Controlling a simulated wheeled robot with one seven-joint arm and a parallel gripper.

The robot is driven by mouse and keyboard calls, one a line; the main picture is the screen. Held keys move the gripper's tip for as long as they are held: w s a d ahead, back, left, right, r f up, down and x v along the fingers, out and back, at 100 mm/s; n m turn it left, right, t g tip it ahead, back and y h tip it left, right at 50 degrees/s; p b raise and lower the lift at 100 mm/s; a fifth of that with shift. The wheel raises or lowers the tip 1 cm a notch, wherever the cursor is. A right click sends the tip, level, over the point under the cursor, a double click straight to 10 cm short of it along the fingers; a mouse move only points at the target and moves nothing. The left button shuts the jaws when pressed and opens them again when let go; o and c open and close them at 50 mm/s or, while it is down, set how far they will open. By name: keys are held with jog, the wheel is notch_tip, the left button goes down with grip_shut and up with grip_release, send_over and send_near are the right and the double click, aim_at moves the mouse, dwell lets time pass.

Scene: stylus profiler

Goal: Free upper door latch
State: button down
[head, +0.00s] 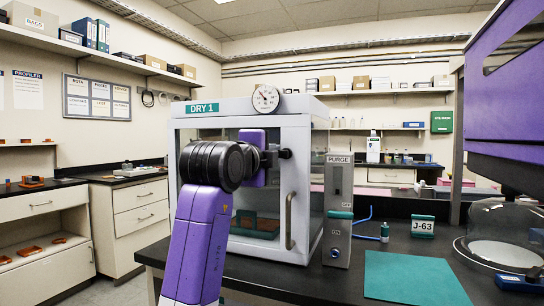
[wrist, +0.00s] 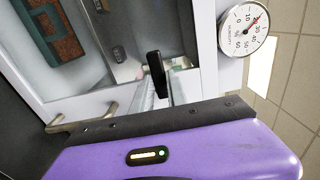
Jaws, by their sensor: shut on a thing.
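The dry cabinet (head: 240,110) labelled DRY 1 stands on the dark bench, its glass door facing me and apparently closed. The upper door latch (head: 285,153) is a small black knob near the top right of the door. In the wrist view the latch (wrist: 157,75) shows as a black lever. My gripper (head: 272,156) reaches it from the left and is shut on it. The wrist view shows my gripper's fingers (wrist: 160,98) around the latch's lower part, which is partly hidden. A silver door handle (head: 290,221) is below the latch.
A round humidity gauge (head: 265,98) sits atop the cabinet, close to the latch. A PURGE panel (head: 338,205) stands right of the door.

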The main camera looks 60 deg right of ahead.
jog(key=c, duration=1.3)
grip_release()
jog(key=a, duration=0.7)
jog(key=shift+s+a, duration=0.35)
jog(key=shift+a, duration=0.05)
